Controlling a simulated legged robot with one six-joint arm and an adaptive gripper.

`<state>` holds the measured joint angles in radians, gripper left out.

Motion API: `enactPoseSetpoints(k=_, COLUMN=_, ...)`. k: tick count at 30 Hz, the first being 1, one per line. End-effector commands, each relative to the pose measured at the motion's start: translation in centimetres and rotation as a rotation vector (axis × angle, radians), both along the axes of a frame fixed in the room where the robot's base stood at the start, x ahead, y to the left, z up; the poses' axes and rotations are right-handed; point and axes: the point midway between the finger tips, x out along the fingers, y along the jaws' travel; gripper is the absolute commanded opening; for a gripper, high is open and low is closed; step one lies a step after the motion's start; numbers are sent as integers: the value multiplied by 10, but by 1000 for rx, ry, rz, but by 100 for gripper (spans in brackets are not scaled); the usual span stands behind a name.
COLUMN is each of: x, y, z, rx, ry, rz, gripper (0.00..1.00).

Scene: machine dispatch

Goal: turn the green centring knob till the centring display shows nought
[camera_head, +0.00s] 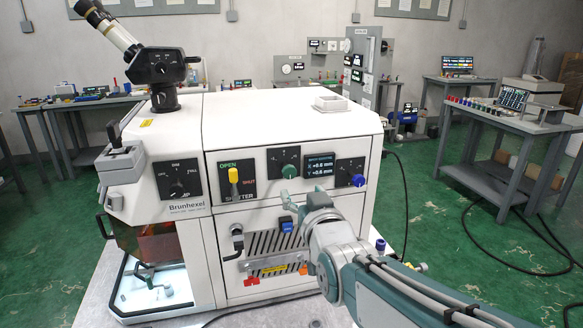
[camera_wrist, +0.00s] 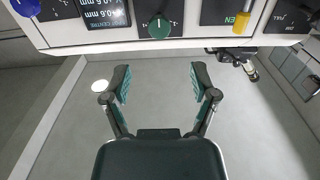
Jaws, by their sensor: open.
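The green centring knob (camera_head: 289,172) is on the machine's white front panel, with a pale pointer mark on it. It also shows at the top of the wrist view (camera_wrist: 159,27). The dark centring display (camera_head: 319,166) is beside it and shows two lines that seem to read 0.6 mm each; the signs are too small to be sure. In the wrist view the display (camera_wrist: 104,12) is partly cut off. My gripper (camera_wrist: 160,72) is open and empty, its fingers apart and clear of the knob. In the head view it is below the knob, partly hidden by my wrist.
A blue knob (camera_head: 357,180) is right of the display, and a yellow shutter lever (camera_head: 234,182) is left of the green knob. Benches with equipment stand behind. A small tray (camera_head: 331,103) is on top.

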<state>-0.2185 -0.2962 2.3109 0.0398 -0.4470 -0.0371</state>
Motion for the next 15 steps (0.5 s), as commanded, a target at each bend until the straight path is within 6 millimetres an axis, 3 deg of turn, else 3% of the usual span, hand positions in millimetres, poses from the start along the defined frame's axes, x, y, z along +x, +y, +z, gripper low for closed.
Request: enactPoseSetpoints(k=15, x=78, y=14, z=-1, rx=1, ry=3, rz=-1, gripper=76)
